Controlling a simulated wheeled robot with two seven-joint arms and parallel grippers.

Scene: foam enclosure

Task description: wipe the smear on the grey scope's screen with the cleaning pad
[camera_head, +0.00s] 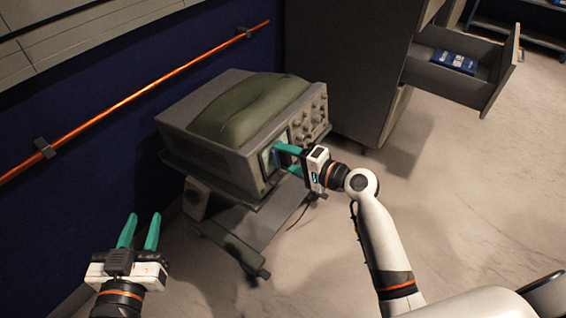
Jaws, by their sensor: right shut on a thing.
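The grey scope (190,118) stands on a low wheeled cart, with a green cover on its top. Its screen (267,168) is on the front face, left of the knobs, and my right gripper partly hides it. My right gripper (277,160) is at the screen, its teal fingers shut on the cleaning pad. Only a small bluish edge of the pad (273,157) shows between the fingertips and the screen. I cannot make out the smear. My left gripper (139,220) is open and empty, low at the left, apart from the scope.
An orange pipe (150,88) runs along the dark blue wall behind the scope. A dark cabinet (345,65) stands at the back, with an open drawer (450,81) holding a blue packet (453,62). The floor (480,190) at right is clear.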

